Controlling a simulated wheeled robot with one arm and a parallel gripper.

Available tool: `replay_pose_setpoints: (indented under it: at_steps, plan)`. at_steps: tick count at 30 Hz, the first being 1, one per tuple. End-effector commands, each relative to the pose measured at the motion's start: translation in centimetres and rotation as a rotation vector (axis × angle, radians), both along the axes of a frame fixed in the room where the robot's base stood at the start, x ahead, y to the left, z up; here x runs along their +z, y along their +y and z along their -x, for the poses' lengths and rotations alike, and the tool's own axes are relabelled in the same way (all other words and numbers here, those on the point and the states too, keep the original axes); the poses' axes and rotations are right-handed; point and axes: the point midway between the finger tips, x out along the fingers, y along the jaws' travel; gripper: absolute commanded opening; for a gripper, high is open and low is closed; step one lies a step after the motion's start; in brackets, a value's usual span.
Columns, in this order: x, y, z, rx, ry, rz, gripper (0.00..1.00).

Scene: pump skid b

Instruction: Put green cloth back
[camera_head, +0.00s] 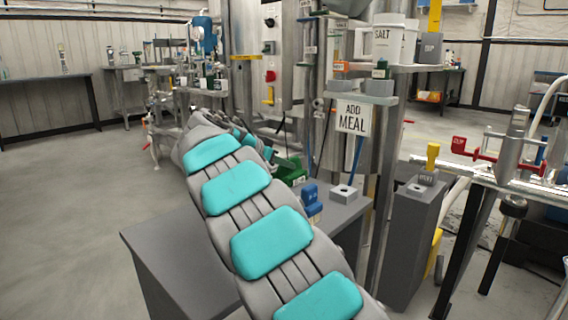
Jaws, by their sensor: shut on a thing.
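My arm reaches from the bottom of the view up and away, then bends right and down behind its own links. My gripper (279,157) is small and dark at its far end, partly hidden by the arm, and appears shut on a green thing, likely the green cloth (285,163). The finger contact is too small to make out. Just below is a green block (295,175) with a small label, at the grey table (340,213). I cannot tell whether cloth and block touch.
A grey pedestal (409,235) and piping with red and yellow handles are at right. Floor at left is clear.

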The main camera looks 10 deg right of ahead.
Motion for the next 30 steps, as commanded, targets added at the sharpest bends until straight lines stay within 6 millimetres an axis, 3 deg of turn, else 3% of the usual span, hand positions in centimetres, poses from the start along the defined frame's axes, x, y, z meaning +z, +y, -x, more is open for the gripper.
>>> replay_pose_setpoints:
  at_steps: [6, 7, 15, 30]
  plan:
    - [-0.2, 0.0, 0.0, 0.0, 0.0, 0.0, 0.0]
    - [-0.2, 0.0, 0.0, -0.001, -0.001, -0.001, 0.25]
    - [-0.2, 0.0, 0.0, 0.0, 0.0, 0.0, 0.55]
    - [0.6, 1.1, 0.8, 0.0, 0.0, 0.0, 0.57]
